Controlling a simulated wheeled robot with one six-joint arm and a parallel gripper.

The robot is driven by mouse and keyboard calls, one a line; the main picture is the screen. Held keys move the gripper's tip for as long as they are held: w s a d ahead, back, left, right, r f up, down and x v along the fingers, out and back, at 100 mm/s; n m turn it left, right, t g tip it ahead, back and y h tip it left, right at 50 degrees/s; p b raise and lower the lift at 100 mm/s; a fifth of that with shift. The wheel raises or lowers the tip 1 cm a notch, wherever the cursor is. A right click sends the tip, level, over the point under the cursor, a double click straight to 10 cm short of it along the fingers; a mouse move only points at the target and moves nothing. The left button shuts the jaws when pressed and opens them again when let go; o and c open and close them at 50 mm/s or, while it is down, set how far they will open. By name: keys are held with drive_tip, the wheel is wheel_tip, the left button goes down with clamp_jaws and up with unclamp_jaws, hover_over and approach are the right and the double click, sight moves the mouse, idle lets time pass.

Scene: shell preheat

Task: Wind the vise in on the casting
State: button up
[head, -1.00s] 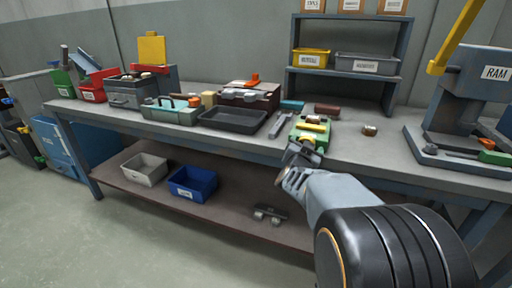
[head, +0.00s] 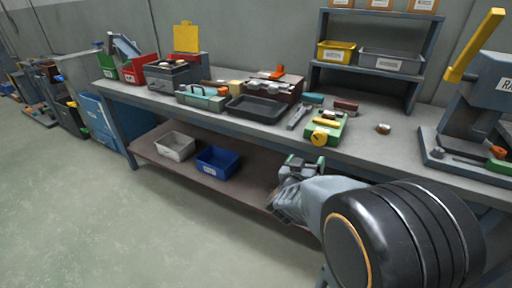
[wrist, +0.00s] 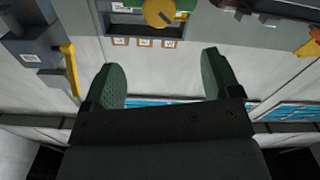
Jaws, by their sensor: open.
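The green vise (head: 334,133) sits near the front edge of the bench, with a round yellow handwheel (head: 319,138) on its front. A yellow piece lies across its top; I cannot tell whether this is the casting. My gripper (head: 304,163) is below and in front of the vise, apart from it, near the bench's front edge. In the wrist view, my gripper (wrist: 159,65) shows two green fingers spread wide with nothing between them. The handwheel (wrist: 158,12) is at the top edge there, beyond the fingertips.
A small brownish lump (head: 383,128) lies right of the vise. A black tray (head: 257,109) and a grey tool (head: 298,117) lie to its left. The press (head: 474,110) with a yellow lever stands at the right. A blue bin (head: 217,162) is on the lower shelf.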

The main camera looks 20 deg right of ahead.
drive_tip(key=s+a+r+n+g+y+p, duration=0.1)
drive_tip(key=a+r+n+y+p, duration=0.2)
drive_tip(key=a+r+y+p, duration=0.3)
drive_tip(key=s+a+r+n+g+y+p, duration=0.1)
drive_tip(key=a+r+n+g+y+p, duration=0.1)
drive_tip(key=a+r+y+p, duration=0.4)
drive_tip(key=shift+s+a+n+y+p, duration=0.4)
drive_tip(key=shift+a+n+y+p, duration=0.45)
drive_tip(key=shift+a+p, duration=1.2)
drive_tip(key=shift+a+b, duration=0.25)
drive_tip(key=shift+b, duration=0.05)
